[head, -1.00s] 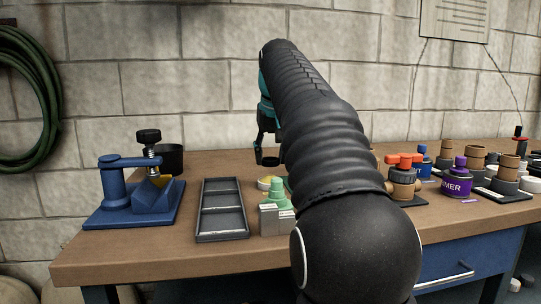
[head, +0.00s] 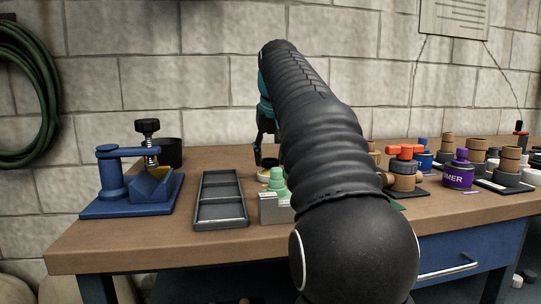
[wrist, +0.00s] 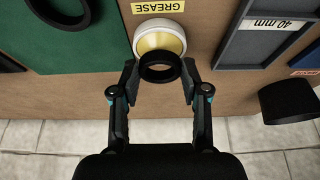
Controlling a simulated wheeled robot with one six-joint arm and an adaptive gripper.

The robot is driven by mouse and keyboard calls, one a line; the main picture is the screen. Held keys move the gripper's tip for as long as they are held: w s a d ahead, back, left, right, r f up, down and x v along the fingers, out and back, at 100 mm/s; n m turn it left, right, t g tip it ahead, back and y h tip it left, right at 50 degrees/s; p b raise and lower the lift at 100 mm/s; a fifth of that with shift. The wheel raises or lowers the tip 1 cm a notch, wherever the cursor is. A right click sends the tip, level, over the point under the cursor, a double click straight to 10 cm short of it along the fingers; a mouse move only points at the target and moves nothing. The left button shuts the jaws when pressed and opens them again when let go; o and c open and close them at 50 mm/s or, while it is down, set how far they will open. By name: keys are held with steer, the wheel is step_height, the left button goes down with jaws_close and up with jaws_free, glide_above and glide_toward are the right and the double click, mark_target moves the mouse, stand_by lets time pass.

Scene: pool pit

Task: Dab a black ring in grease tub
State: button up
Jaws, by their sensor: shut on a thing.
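My gripper (wrist: 161,77) is shut on a black ring (wrist: 160,75), held between its two fingertips in the wrist view. The grease tub (wrist: 158,31) is round and white with yellow grease inside. The ring overlaps the tub's near edge in that view; I cannot tell whether it touches the grease. In the head view my gripper (head: 266,160) is partly behind my arm, just above the tub (head: 263,177), which is mostly hidden.
A yellow GREASE label (wrist: 158,6) lies beyond the tub. A green mat (wrist: 80,45) with another black ring (wrist: 60,10) is left. A grey divided tray (head: 219,211) and a blue vise (head: 130,190) stand left in the head view. A dark pot (wrist: 289,101) stands near the bench edge.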

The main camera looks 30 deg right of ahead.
steer(key=shift+f, duration=0.5)
stand_by(1.8)
steer(key=shift+r+p, duration=3.55)
steer(key=shift+p, duration=0.2)
